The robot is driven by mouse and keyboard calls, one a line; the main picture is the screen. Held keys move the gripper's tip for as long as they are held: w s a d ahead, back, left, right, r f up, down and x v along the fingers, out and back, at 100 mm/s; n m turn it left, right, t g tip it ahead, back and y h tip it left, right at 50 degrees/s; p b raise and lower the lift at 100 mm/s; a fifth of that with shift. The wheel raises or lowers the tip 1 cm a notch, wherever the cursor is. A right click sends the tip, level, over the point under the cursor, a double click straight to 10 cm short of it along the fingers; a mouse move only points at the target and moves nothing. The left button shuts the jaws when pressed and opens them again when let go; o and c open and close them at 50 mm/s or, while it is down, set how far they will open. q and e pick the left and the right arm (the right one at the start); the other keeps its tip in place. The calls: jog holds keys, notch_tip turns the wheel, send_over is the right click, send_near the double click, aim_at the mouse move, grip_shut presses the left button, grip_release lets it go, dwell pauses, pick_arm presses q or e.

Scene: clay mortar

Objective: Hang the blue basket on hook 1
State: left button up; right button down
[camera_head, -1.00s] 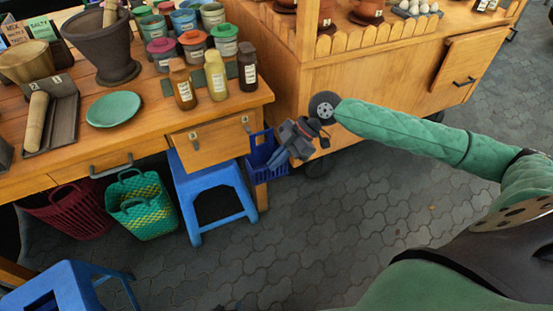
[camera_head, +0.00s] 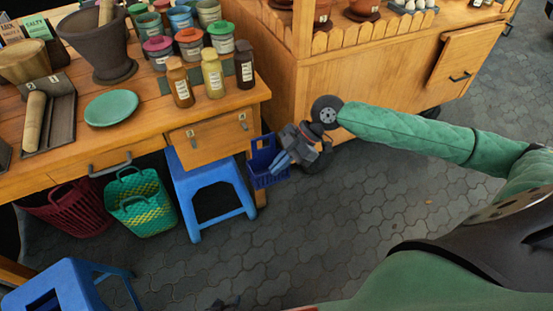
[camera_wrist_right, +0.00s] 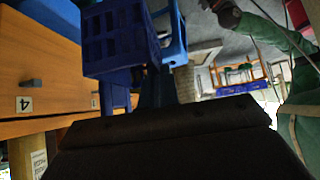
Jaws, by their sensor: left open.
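The blue basket (camera_head: 264,166) is off the floor beside the table's right front leg. It also shows in the right wrist view (camera_wrist_right: 115,38). My right gripper (camera_head: 283,160), on the green-sleeved arm, is at the basket's right side and appears shut on it; the exact grip is hidden. Only a dark tip of my left gripper (camera_head: 226,304) shows at the bottom edge, away from the basket. Labels on the table's drawer front (camera_head: 210,138) mark hook positions; label 4 (camera_wrist_right: 23,104) shows in the right wrist view. I cannot make out hook 1.
A blue stool (camera_head: 210,177) stands under the table's right end. A green basket (camera_head: 143,203) and a red basket (camera_head: 70,208) are left of it. Another blue stool (camera_head: 70,285) is at lower left. Bottles and pots crowd the tabletop. The paved floor in the middle is clear.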

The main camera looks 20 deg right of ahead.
jog(key=s+p, duration=0.2)
jog(key=s, duration=0.5)
dwell(0.9)
jog(key=shift+d, duration=0.1)
dwell(0.4)
